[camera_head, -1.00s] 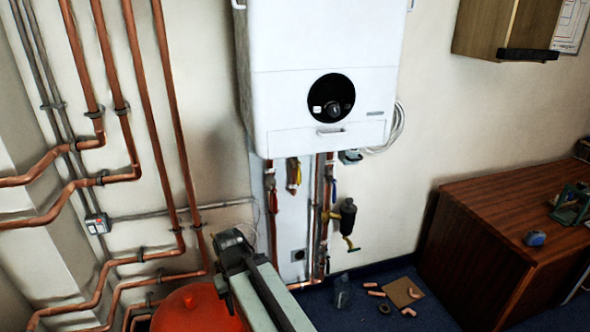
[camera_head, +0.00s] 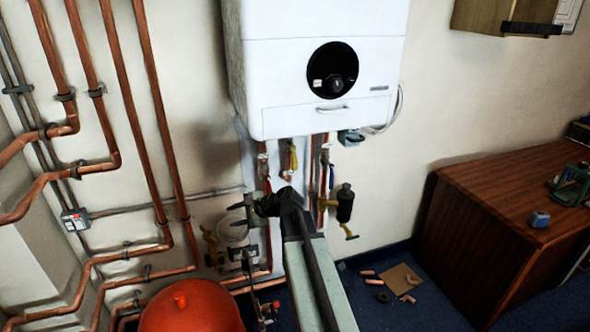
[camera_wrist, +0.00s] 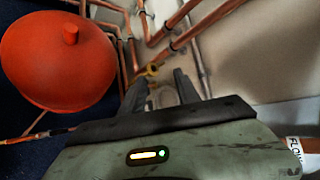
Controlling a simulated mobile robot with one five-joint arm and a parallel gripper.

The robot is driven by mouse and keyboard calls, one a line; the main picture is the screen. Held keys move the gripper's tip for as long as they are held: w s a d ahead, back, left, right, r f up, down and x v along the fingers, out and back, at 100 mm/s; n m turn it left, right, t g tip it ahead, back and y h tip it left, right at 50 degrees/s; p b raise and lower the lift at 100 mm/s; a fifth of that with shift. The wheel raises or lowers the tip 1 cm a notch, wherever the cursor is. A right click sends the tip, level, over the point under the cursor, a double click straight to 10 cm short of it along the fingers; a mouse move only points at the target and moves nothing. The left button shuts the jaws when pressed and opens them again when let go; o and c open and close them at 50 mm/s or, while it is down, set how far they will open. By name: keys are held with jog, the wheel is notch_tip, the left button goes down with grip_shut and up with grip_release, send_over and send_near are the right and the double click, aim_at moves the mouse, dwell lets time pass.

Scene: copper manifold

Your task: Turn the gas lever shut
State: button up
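My gripper (camera_head: 238,215) is in front of the wall below the white boiler, its fingers pointing left. In the wrist view my gripper (camera_wrist: 160,88) shows two dark fingers apart, with nothing held. A small yellow lever (camera_head: 292,158) hangs under the boiler between a red lever (camera_head: 266,184) and a blue one (camera_head: 327,160). A yellow-brass valve (camera_head: 211,243) is on the pipework left of my gripper. A yellow fitting (camera_wrist: 152,70) shows beyond the fingertips in the wrist view, apart from them. I cannot tell for sure which yellow part is the gas lever.
A round red vessel (camera_head: 190,308) stands below my gripper, large at left in the wrist view. Copper pipes (camera_head: 150,100) cover the left wall. A dark filter body (camera_head: 344,203) hangs right of my arm. A wooden desk (camera_head: 490,230) stands at right. Pipe offcuts lie on the floor.

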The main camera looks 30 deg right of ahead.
jog(key=w+d+r+m+t+h+b, duration=0.1)
jog(key=w+d+r+m+t, duration=0.1)
jog(key=d+m, duration=0.3)
jog(key=w+d+r+m+t, duration=0.1)
jog(key=d+m+t, duration=0.1)
jog(key=d, duration=0.5)
jog(key=m+t+h+b, duration=0.2)
jog(key=m+t+h, duration=0.25)
jog(key=m, duration=0.75)
send_near(295, 159)
jog(key=w, duration=0.3)
jog(key=shift+n+h, duration=0.3)
jog(key=shift+h, duration=0.15)
jog(key=w, duration=0.8)
jog(key=shift+c, duration=0.2)
jog(key=shift+a, duration=0.1)
grip_shut()
